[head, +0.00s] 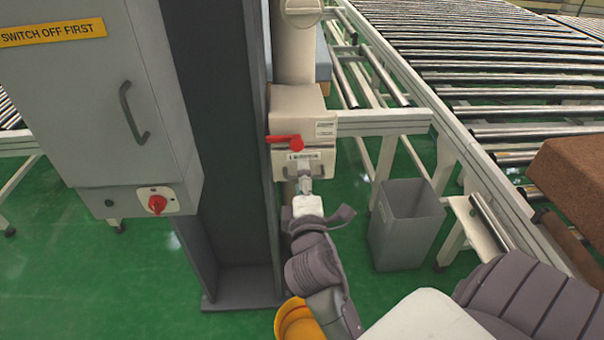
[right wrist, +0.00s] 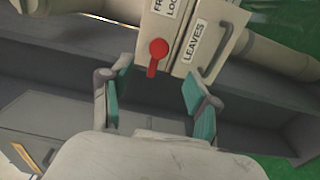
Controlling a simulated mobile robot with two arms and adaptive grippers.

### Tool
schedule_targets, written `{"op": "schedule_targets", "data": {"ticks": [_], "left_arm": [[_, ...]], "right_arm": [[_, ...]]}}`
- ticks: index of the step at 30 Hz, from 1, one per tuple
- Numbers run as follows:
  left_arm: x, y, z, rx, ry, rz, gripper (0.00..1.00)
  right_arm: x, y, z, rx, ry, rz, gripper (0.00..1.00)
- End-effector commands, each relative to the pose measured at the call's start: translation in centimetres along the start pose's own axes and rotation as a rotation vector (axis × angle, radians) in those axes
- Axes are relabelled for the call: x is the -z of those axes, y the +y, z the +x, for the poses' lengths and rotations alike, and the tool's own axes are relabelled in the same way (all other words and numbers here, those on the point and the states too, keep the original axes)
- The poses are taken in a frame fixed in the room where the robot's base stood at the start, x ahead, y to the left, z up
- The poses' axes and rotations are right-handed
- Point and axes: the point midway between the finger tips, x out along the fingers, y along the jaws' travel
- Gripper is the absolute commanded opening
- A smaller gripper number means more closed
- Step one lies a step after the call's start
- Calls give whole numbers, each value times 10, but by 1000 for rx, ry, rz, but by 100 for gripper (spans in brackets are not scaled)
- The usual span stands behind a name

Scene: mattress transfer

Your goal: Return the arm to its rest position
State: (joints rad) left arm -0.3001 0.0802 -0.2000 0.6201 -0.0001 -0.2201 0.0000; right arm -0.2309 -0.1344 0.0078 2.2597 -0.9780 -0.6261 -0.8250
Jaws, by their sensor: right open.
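My right arm reaches forward in the head view, and its gripper (head: 304,184) is just below a cream box with a red lever (head: 285,140). In the right wrist view the gripper (right wrist: 157,82) is open, its two teal-padded fingers apart with nothing between them. The red lever (right wrist: 157,56) hangs from its pivot a little beyond the fingertips and apart from them. In the head view the lever lies roughly level. My left gripper is not in view.
A grey post (head: 222,130) and a cabinet (head: 110,110) with a red switch stand left of my arm. A grey bin (head: 407,230) and roller conveyors (head: 470,70) are to the right. A yellow container (head: 293,320) is below. Green floor is clear at lower left.

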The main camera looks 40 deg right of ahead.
Motion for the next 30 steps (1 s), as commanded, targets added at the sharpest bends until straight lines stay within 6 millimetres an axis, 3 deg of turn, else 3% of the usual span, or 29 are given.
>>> {"op": "schedule_targets", "data": {"ticks": [13, 17, 20, 23, 26, 30], "left_arm": [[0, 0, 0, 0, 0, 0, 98], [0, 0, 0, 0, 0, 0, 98], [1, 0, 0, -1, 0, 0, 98], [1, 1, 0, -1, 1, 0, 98], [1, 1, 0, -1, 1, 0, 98], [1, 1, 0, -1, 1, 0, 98]], "right_arm": [[1, -2, 1, 3, 2, 1, 60], [13, -30, 4, 55, 38, 20, 60], [34, -82, 5, 155, 96, 61, 60], [55, -154, -2, 298, 156, 122, 60], [69, -228, -20, 451, 192, 193, 60], [72, -328, -60, 674, 193, 293, 60]]}}
